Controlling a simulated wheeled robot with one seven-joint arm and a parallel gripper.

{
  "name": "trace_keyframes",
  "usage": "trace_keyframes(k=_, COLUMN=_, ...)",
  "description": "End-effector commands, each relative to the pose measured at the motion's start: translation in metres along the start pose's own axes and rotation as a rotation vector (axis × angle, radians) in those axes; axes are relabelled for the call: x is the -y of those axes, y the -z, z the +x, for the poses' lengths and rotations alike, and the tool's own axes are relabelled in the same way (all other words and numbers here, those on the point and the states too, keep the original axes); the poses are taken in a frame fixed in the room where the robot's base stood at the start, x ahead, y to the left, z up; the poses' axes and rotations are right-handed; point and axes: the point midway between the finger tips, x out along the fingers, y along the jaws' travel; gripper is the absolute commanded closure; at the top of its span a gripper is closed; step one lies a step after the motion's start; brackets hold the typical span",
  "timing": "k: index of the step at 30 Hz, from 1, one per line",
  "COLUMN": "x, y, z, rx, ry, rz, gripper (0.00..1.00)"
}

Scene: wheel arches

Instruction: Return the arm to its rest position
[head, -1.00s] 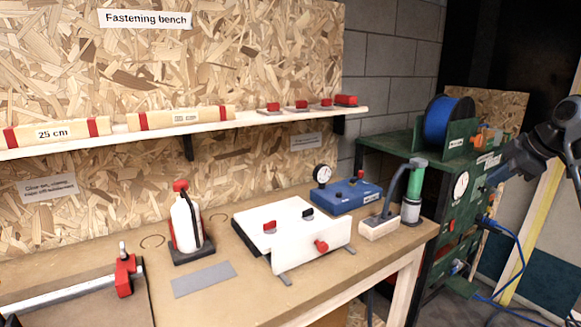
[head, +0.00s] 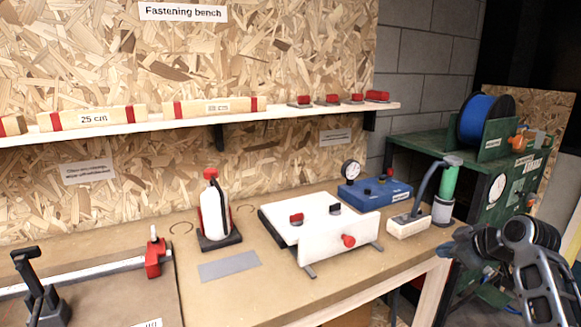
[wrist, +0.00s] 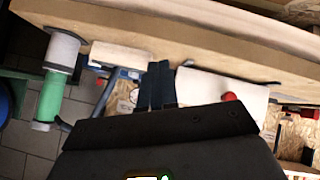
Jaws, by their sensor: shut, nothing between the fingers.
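My arm (head: 535,255) shows at the right edge of the head view, in front of the bench's right end. My gripper (head: 449,249) points left, close to the bench's front right corner, and looks empty. In the wrist view the two dark fingers of my gripper (wrist: 155,86) lie side by side, shut, with nothing between them. Beyond them are the white box with red knob (wrist: 215,88) and a green-and-grey cylinder (wrist: 54,90). I cannot tell the exact gap between my gripper and the bench edge.
The wooden bench (head: 235,290) carries a white bottle (head: 214,212), the white box (head: 335,235), a blue gauge block (head: 375,192) and the green cylinder (head: 446,190). A shelf (head: 300,112) runs above. A green cabinet (head: 430,150) stands behind my arm. A red-ended clamp (head: 153,258) lies left.

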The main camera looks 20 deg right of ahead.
Motion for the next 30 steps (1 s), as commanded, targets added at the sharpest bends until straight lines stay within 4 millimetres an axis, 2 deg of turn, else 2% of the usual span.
trace_keyframes(k=1, x=0.032, y=-0.006, z=0.014, rx=-0.015, ry=0.0, rz=0.03, gripper=1.0)
trace_keyframes(k=6, x=0.117, y=-0.02, z=0.037, rx=-0.061, ry=-0.031, rz=0.134, gripper=1.0)
trace_keyframes(k=10, x=0.179, y=-0.035, z=0.041, rx=-0.09, ry=-0.053, rz=0.208, gripper=1.0)
trace_keyframes(k=14, x=0.238, y=-0.052, z=0.035, rx=-0.116, ry=-0.075, rz=0.273, gripper=1.0)
trace_keyframes(k=18, x=0.295, y=-0.072, z=0.017, rx=-0.143, ry=-0.097, rz=0.334, gripper=1.0)
trace_keyframes(k=21, x=0.331, y=-0.087, z=-0.002, rx=-0.162, ry=-0.112, rz=0.37, gripper=1.0)
trace_keyframes(k=26, x=0.378, y=-0.111, z=-0.042, rx=-0.196, ry=-0.133, rz=0.415, gripper=1.0)
trace_keyframes(k=30, x=0.409, y=-0.13, z=-0.083, rx=-0.231, ry=-0.144, rz=0.442, gripper=1.0)
